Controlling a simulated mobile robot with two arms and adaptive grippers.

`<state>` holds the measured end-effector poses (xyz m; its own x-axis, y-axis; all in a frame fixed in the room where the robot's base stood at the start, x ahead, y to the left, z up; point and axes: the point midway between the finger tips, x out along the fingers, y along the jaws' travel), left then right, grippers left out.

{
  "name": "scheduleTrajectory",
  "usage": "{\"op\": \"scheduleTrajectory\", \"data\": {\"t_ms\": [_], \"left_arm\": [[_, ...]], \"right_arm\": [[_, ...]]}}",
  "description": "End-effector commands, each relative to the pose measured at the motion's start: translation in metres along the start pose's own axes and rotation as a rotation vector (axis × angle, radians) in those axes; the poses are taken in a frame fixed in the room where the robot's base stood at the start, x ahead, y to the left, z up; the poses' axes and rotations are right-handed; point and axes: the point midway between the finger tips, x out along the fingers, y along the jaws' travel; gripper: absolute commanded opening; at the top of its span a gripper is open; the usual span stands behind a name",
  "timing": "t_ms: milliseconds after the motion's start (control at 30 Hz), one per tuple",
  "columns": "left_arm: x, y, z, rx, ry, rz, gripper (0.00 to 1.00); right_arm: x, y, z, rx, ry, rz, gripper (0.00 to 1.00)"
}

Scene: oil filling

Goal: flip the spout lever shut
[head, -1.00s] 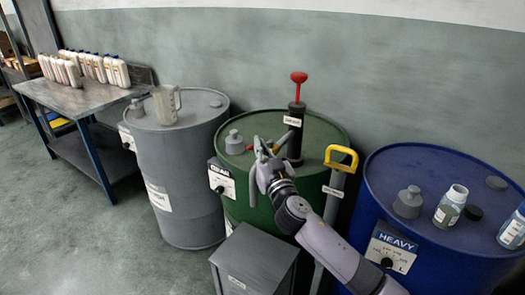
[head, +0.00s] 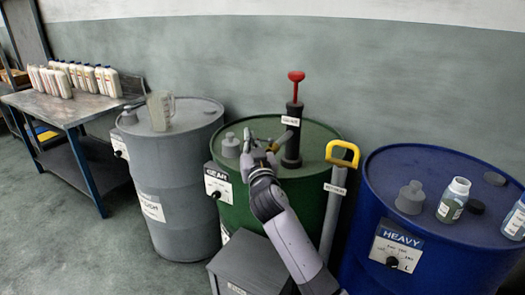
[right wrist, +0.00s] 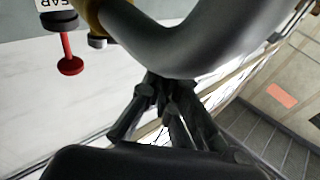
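The hand pump (head: 292,140) with a red T-handle stands upright on the green GEAR drum (head: 318,138). Its grey spout (head: 285,140) reaches left, with a yellow fitting (head: 272,147) beside my gripper. The red lever is not visible in the head view; my gripper may hide it. My right gripper (head: 251,143) is over the drum top by the spout's end. In the right wrist view, its dark fingers (right wrist: 163,84) converge just under the large grey curved spout (right wrist: 205,45); nothing shows between them. Contact cannot be told. My left gripper is not in view.
A grey cap (head: 231,145) sits on the green drum left of my gripper. A grey cabinet (head: 245,262) is in front. A grey drum (head: 165,170) with a clear jug (head: 160,110) stands left.

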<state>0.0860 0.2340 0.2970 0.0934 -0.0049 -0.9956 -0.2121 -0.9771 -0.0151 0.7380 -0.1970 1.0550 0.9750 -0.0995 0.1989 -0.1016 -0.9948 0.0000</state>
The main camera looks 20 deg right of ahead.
Motion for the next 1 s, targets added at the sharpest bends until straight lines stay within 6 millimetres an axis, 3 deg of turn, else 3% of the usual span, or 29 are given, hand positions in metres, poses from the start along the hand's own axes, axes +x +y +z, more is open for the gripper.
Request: {"op": "scheduleTrajectory", "data": {"t_ms": [1000], "left_arm": [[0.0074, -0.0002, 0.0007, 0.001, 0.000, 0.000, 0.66]], "right_arm": [[0.0060, -0.0015, 0.0022, 0.000, -0.003, 0.000, 0.00]]}}
